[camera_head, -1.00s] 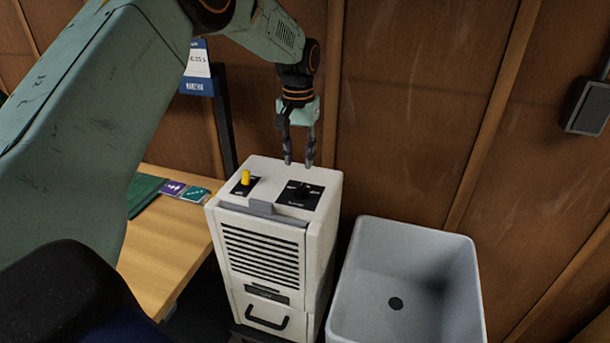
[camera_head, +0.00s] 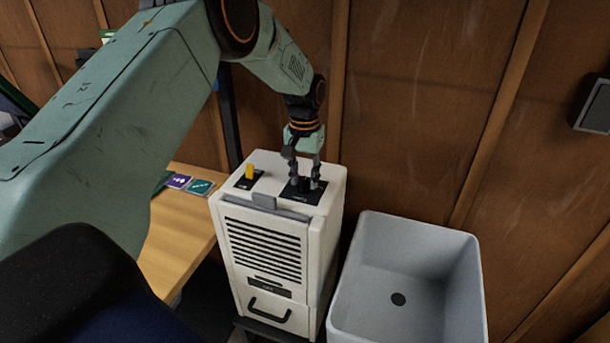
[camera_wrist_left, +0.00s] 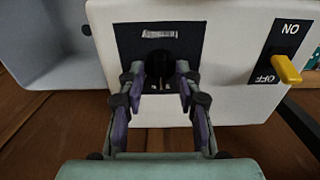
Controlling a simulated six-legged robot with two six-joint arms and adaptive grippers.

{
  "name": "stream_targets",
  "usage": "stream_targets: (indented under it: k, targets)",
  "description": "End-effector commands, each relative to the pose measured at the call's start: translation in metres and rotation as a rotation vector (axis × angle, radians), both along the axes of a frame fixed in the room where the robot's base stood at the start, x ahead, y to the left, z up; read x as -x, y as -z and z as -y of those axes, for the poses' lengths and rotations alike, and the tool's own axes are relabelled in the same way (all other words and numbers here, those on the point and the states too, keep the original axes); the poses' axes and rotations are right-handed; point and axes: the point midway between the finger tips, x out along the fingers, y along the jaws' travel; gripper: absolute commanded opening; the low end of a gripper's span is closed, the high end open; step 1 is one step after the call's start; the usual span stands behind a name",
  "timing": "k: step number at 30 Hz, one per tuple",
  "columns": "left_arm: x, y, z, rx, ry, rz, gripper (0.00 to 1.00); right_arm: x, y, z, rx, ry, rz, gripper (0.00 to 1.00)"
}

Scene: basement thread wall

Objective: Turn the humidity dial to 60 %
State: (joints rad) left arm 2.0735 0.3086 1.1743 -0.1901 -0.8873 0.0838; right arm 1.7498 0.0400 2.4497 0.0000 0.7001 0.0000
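The white dehumidifier (camera_head: 262,245) stands between the wooden table and the grey tub. Its black dial (camera_head: 304,186) sits on a dark panel on the right of its top; in the left wrist view the dial (camera_wrist_left: 158,66) shows as a dark round knob. The scale marks are too small to read. My left gripper (camera_head: 304,184) points down over the dial, its two fingers apart on either side of it. In the left wrist view the gripper (camera_wrist_left: 158,78) is open around the knob; I cannot tell whether the fingers touch it. My right gripper is not in view.
A yellow switch (camera_head: 250,171) stands left of the dial, with ON and OFF labels in the wrist view. A grey tub (camera_head: 463,285) is at the right. A wooden table (camera_head: 180,236) with small cards is at the left. The wood-panelled wall is close behind.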

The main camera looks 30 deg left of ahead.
Motion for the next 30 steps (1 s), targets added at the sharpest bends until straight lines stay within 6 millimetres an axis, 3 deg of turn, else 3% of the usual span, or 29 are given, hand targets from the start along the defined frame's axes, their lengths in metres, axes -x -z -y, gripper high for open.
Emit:
stream_targets:
  k: [3,15,30]
  targets:
    - [-0.0008,0.0001,0.0001,0.000,0.000,0.000,0.32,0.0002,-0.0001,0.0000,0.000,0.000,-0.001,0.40]
    - [-0.0013,0.0000,0.0008,0.001,-0.001,0.000,0.00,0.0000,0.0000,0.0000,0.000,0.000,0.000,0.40]
    - [-0.0005,-0.0014,0.0006,0.001,-0.036,-0.003,0.00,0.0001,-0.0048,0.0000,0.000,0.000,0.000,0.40]
